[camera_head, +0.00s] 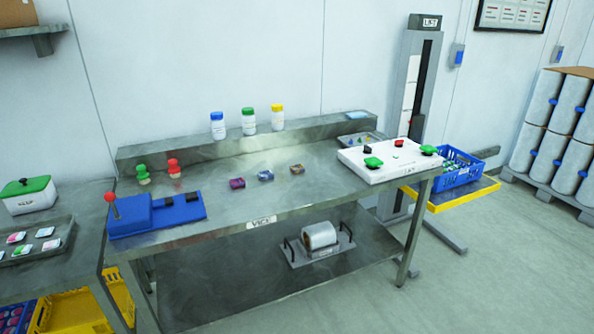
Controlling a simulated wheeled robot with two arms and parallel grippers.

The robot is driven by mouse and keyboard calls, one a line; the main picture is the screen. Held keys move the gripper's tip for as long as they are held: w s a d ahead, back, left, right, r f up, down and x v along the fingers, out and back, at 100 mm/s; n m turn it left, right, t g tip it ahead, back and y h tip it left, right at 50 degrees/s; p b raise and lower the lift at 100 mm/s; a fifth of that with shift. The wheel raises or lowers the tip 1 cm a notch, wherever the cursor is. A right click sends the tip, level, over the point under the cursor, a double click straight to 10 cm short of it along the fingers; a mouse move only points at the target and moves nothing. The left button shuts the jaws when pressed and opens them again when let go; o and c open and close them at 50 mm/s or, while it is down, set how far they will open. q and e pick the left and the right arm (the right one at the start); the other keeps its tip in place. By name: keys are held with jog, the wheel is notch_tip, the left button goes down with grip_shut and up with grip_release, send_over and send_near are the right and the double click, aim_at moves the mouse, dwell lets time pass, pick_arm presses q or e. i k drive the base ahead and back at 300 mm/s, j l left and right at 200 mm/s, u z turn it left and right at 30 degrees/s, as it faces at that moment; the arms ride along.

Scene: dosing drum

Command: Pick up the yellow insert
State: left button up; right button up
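Three small dark inserts lie in a row on the middle of the metal table (225,208). The right one (297,169) looks brownish-yellow and is the closest to a yellow insert, but it is too small to be sure. The middle insert (265,175) looks bluish and the left insert (237,183) looks purple-pink. Nothing touches the three inserts. Neither of my grippers is in view.
A blue vice (160,215) with a red-knobbed lever stands left, behind it green (142,173) and red (174,167) knobbed pieces. Bottles with blue, green and yellow caps (278,117) stand behind. A white board (388,160) lies right. The table's front middle is clear.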

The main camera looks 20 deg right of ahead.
aim_at(295, 168)
jog(key=i+l+u, duration=0.1)
jog(key=l, duration=0.3)
jog(key=i+l+u, duration=0.15)
jog(key=l, duration=0.3)
jog(key=i+l+u, duration=0.1)
jog(key=l, duration=0.35)
jog(key=l+u, duration=0.1)
jog(key=l, duration=0.35)
jog(key=i, duration=0.05)
